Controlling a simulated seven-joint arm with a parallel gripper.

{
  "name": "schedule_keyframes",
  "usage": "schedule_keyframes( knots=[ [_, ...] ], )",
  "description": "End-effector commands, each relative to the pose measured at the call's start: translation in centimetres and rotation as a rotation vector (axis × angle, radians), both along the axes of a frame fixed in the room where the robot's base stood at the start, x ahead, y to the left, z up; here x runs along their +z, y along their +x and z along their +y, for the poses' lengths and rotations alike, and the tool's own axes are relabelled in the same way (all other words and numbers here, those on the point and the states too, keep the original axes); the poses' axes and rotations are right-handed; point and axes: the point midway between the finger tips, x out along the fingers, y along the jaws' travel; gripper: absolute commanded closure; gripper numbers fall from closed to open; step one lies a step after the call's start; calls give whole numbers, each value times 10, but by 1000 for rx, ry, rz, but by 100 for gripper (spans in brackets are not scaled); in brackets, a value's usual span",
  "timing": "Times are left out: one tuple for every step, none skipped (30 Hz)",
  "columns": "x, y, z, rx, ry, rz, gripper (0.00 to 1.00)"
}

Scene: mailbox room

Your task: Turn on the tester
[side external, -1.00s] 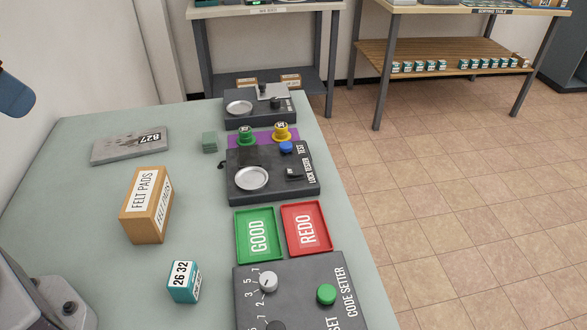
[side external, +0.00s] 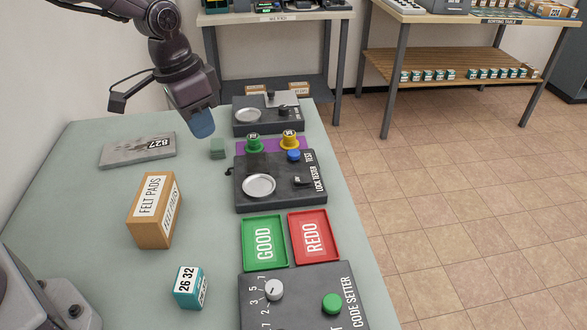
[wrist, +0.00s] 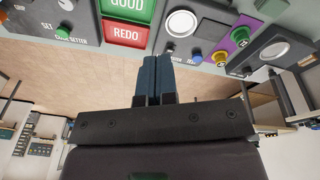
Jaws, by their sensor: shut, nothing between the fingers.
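The lock tester (side external: 285,193) is a dark grey box on the green table, with a silver round plate (side external: 259,186), a blue button (side external: 294,155) and a small black switch (side external: 303,181). "LOCK TESTER" and "TEST" are printed along its right edge. In the wrist view the blue button (wrist: 196,56) shows at the top, right of the fingers. My gripper (side external: 202,126) has blue fingers pressed together and empty. In the side view it hangs above the table's far part, to the left of and beyond the tester. The wrist view shows the shut fingers (wrist: 152,80) too.
Green and yellow knobbed pieces (side external: 272,143) stand on a purple strip behind the tester. Another dark device (side external: 268,125) is beyond it. GOOD (side external: 264,242) and REDO (side external: 313,237) trays and a code setter (side external: 290,305) are in front. A felt pads box (side external: 153,212) stands left.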

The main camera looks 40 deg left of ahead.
Motion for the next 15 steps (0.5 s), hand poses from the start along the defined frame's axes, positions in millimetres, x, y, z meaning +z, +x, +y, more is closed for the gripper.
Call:
schedule_keyframes(
  knots=[
    [-15, 14, -6, -32, -22, 4, 100],
    [-22, 23, -10, -54, -34, -1, 100],
    [-31, 34, -14, -81, -52, -11, 100],
    [-38, 42, -18, -102, -65, -18, 100],
    [-44, 50, -22, -124, -78, -29, 100],
    [-52, 61, -27, -151, -94, -45, 100],
    [-57, 68, -30, -172, -107, -59, 100],
    [-62, 77, -34, -193, -117, -76, 100],
    [-67, 87, -38, -220, -130, -103, 100],
    [-69, 96, -41, -242, -137, -128, 100],
    [-68, 105, -44, -266, -143, -158, 100],
    [-63, 117, -47, -296, -144, -204, 100],
    [-55, 125, -48, -320, -137, -244, 100],
    [-50, 131, -48, -340, -130, -272, 100],
    [-48, 133, -47, -363, -122, -291, 100]
  ],
)
